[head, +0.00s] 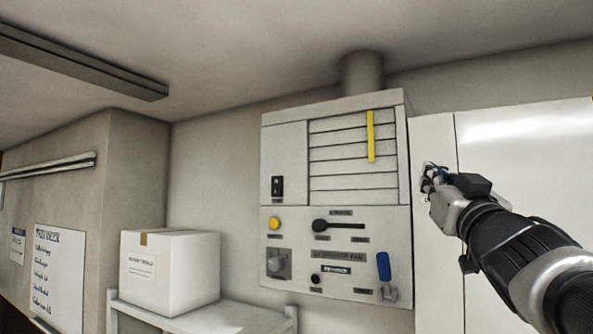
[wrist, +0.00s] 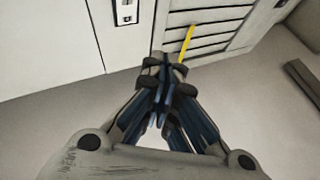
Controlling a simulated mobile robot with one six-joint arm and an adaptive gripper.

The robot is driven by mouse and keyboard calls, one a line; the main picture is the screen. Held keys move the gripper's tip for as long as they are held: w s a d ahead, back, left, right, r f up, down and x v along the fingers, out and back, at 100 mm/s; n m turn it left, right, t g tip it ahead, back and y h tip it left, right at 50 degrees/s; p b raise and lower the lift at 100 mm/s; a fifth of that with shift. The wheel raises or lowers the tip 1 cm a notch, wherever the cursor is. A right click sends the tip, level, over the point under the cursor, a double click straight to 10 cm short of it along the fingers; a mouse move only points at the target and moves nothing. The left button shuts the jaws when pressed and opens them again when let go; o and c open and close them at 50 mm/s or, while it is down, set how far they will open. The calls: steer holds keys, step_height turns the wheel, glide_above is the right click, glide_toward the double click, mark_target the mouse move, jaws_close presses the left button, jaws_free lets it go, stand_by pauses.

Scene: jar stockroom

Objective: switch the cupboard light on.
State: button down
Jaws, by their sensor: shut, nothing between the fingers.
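A small switch with a pale rocker in a dark frame (wrist: 126,12) shows at the top edge of the wrist view, on a narrow white strip. It is partly cut off, and its position is unclear. I cannot make it out in the head view, where my gripper covers part of the white strip (head: 432,135) beside the tall white door (head: 525,170). My gripper (head: 428,179) is shut and empty, in front of that strip. In the wrist view its fingertips (wrist: 165,75) are together, below and right of the switch, with no contact visible.
A grey wall panel (head: 288,155) carries a black rocker (head: 277,187), a yellow button (head: 274,224), a black lever (head: 336,225), a grey knob (head: 279,264) and a blue handle (head: 383,266). A yellow strip (head: 371,137) hangs over its slats. A carton (head: 170,272) stands left.

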steer(key=shift+r+t+y, duration=0.3)
steer(key=shift+r+y, duration=0.1)
steer(key=shift+r, duration=0.4)
steer(key=shift+w, duration=0.1)
steer(key=w+d+f+p, duration=0.1)
steer(key=w+d+p, duration=0.1)
steer(key=w+d, duration=0.2)
steer(key=shift+w+d, duration=0.4)
steer(key=shift+w, duration=1.15)
steer(key=shift+f+p, duration=0.1)
steer(key=shift+p, duration=0.2)
steer(key=shift+w+d+f, duration=0.1)
steer(key=shift+w+d, duration=0.15)
steer(key=shift+w, duration=0.15)
steer(key=shift+w+d, duration=0.2)
steer(key=shift+w, duration=0.05)
stand_by(0.4)
steer(key=shift+s+a, duration=0.55)
steer(key=shift+s, duration=0.2)
